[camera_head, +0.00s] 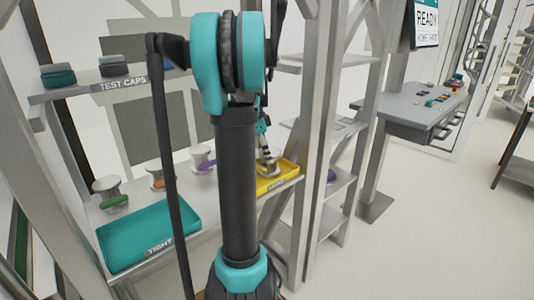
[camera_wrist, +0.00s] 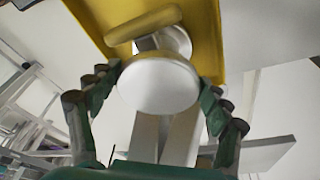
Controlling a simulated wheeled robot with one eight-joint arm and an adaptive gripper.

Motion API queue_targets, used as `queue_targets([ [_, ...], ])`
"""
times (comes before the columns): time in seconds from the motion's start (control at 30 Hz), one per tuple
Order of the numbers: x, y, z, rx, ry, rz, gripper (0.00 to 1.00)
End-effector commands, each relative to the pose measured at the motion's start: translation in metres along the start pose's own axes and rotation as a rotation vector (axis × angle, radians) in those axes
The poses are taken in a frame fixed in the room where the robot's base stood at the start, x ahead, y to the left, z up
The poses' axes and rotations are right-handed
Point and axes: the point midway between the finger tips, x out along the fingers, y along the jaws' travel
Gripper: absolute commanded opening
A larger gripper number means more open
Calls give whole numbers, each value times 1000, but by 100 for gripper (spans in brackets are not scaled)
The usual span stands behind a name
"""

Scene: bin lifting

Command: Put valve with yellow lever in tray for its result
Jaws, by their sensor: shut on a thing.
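The valve with the yellow lever (camera_wrist: 158,84) is between the fingers of my gripper (camera_wrist: 160,88) in the wrist view. Its round pale end faces the camera and its yellow lever (camera_wrist: 145,29) shows beyond. My gripper is shut on it. The yellow tray (camera_wrist: 88,18) lies behind the valve. In the head view, my gripper (camera_head: 266,150) is over the yellow tray (camera_head: 287,172) at the right end of the bench; whether the valve touches the tray floor I cannot tell. The teal tray (camera_head: 145,232), marked TIGHT, sits at the front left. The yellow tray's label is too small to read.
Valves with green (camera_head: 114,195), orange (camera_head: 157,176) and purple (camera_head: 203,160) levers stand along the back of the bench. A TEST CAPS shelf (camera_head: 115,83) hangs above. A metal upright (camera_head: 312,140) stands just right of the yellow tray. My arm hides the bench middle.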

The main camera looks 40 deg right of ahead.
Motion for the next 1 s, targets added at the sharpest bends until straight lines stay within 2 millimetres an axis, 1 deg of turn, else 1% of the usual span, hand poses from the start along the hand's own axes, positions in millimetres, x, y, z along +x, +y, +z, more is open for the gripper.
queue_targets([
  [0.27, 1, 0, 0, 0, 1, 0, 18],
  [0.3, 2, 0, 1, 0, 0, 0, 79],
  [0.47, 2, 0, 0, 0, 0, 0, 99],
  [0.83, 0, 0, 0, 0, 0, 0, 99],
  [0.93, -7, 0, 0, 0, 0, 0, 99],
  [1.0, -16, 0, 0, 0, 0, 0, 99],
])
